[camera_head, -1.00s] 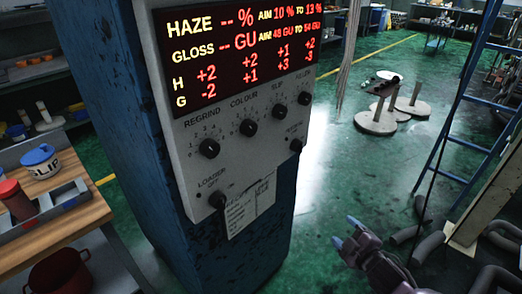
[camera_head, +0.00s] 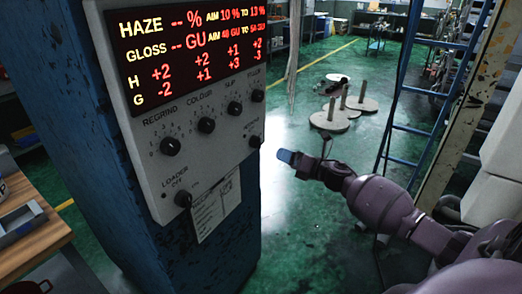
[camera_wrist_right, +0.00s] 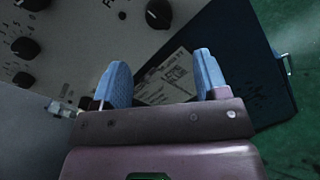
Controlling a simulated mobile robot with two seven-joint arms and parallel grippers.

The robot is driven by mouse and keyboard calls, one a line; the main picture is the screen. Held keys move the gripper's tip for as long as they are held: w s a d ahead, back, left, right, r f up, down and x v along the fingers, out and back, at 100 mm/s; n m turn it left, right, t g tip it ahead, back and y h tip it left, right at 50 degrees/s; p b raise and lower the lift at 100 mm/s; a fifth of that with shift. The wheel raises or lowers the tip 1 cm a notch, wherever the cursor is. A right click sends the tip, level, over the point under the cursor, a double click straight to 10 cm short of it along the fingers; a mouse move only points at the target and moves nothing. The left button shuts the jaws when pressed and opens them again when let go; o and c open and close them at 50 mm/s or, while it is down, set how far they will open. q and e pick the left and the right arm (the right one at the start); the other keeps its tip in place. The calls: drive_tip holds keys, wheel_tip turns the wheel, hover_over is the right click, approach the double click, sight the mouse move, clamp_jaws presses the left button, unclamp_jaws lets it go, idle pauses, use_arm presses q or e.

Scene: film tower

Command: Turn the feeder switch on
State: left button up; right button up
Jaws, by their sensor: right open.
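The control panel (camera_head: 190,130) is a light grey box on a blue column, with a lit red and yellow display on top. No label clearly reads "feeder". A black knob (camera_head: 182,198) at the lower left is marked LOADER, OFF. Another black knob (camera_head: 255,142) sits at the lower right edge; its label is too small to read. My right gripper (camera_head: 295,158) is to the right of this knob, apart from the panel. In the right wrist view its two blue fingertips (camera_wrist_right: 163,82) are spread, with nothing between them. My left gripper is out of view.
Several black dials, including the REGRIND dial (camera_head: 170,146), line the panel's middle. A paper label (camera_head: 215,207) hangs below it. A wooden bench (camera_head: 35,242) is at the left. A blue ladder (camera_head: 418,110) stands at the right.

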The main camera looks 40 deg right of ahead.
sight(260, 144)
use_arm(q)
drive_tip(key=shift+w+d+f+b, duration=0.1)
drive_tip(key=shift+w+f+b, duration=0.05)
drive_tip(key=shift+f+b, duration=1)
use_arm(e)
drive_tip(key=shift+n, duration=0.4)
drive_tip(key=shift+x, duration=5.45)
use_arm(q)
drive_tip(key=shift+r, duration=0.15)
use_arm(e)
drive_tip(key=shift+r, duration=0.2)
drive_tip(key=shift+c, duration=0.4)
drive_tip(key=c, duration=0.8)
drive_tip(key=shift+c, duration=0.2)
